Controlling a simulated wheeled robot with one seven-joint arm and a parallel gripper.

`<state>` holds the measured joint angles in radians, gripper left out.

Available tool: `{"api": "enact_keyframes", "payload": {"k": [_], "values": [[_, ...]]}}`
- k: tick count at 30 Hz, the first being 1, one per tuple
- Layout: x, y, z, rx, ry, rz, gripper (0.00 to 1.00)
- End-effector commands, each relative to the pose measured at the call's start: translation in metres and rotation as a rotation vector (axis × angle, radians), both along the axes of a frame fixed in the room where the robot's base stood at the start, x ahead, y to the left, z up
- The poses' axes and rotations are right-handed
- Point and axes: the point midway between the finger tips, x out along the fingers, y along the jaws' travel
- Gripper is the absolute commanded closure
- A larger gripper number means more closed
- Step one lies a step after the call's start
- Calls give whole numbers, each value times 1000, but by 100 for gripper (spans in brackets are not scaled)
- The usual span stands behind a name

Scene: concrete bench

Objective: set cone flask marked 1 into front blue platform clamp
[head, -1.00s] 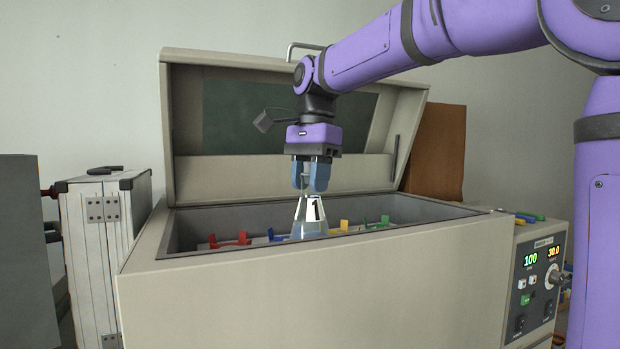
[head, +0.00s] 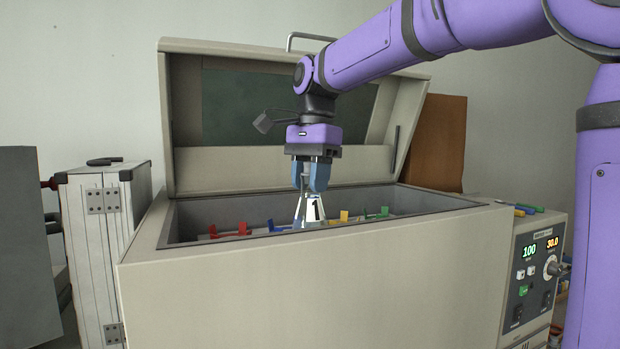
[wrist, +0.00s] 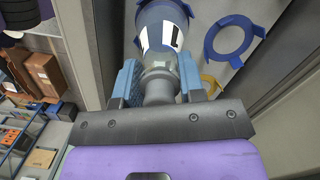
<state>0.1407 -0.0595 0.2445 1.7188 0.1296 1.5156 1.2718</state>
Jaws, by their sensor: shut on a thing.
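The cone flask (head: 311,212), clear glass with a black 1 on a white label, is upright in the box opening. Its base is hidden behind the front wall. My gripper (head: 311,178) points down with its blue fingers shut on the flask's neck. In the wrist view the flask (wrist: 162,38) lies between the fingers (wrist: 160,82). A blue clamp ring (wrist: 232,40) shows empty to its right there. More blue shows around the flask's lower end, but I cannot tell whether it sits in a clamp. In the head view a blue clamp (head: 274,226) shows left of the flask.
The beige shaker box (head: 330,280) has its lid (head: 290,110) raised behind my gripper. Inside are red (head: 230,231), yellow (head: 344,216) and green (head: 378,213) clamps. The front wall is close to the flask. A control panel (head: 535,270) is at right, a silver case (head: 105,240) at left.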

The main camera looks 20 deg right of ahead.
Motion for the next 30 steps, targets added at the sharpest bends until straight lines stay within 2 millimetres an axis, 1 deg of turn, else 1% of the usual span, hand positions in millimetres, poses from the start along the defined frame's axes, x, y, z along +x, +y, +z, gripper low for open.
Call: {"api": "enact_keyframes", "payload": {"k": [6, 18, 27, 28, 29, 30], "values": [[0, 0, -1, 0, -1, 0, 100], [0, 0, -9, 0, 0, 0, 100], [0, 0, -10, 0, -1, 0, 100], [0, 0, -10, 0, -1, 0, 59], [0, 0, -10, 0, -1, 0, 52], [0, 0, -10, 0, -1, 0, 43]]}}
